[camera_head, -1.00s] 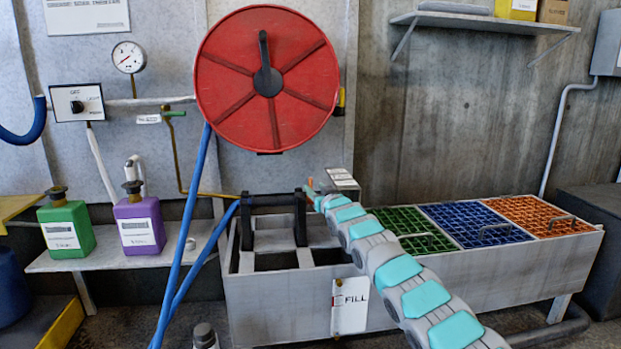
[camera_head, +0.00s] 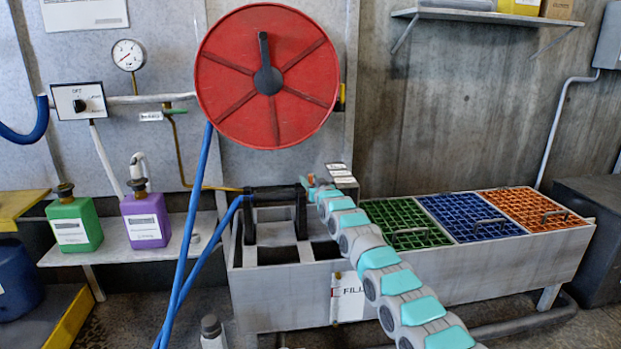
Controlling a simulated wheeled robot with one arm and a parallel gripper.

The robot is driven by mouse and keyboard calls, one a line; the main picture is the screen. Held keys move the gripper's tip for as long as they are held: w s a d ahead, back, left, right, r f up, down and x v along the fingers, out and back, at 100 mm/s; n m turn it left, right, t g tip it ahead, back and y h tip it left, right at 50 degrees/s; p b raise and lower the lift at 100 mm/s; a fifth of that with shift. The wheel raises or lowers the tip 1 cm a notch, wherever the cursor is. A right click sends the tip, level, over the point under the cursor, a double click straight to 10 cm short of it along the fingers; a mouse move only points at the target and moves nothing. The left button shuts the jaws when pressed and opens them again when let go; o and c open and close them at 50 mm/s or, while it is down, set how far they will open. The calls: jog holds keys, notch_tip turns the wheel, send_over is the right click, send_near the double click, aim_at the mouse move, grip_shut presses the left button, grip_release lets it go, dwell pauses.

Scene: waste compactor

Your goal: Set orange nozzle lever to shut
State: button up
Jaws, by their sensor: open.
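The black nozzle (camera_head: 272,197) lies across a stand at the left end of the long grey trough. The blue hose runs to its left end. A small orange piece, seemingly the orange lever (camera_head: 308,181), shows at the nozzle's right end; its setting is too small to read. My gripper (camera_head: 309,187) is at the far end of my teal and grey arm, right beside that end of the nozzle. It is open. Its fingers are tiny and partly hidden by my arm, so I cannot tell whether they touch the lever.
Small label cards (camera_head: 340,175) stand just behind my gripper. Green (camera_head: 405,222), blue (camera_head: 470,217) and orange (camera_head: 530,207) grates fill the trough's right side. A red hose reel (camera_head: 268,120) hangs above. Green (camera_head: 75,225) and purple (camera_head: 146,222) bottles stand on the left shelf.

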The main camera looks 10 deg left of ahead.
jog(key=shift+c, duration=0.4)
grip_shut()
dwell(1.1)
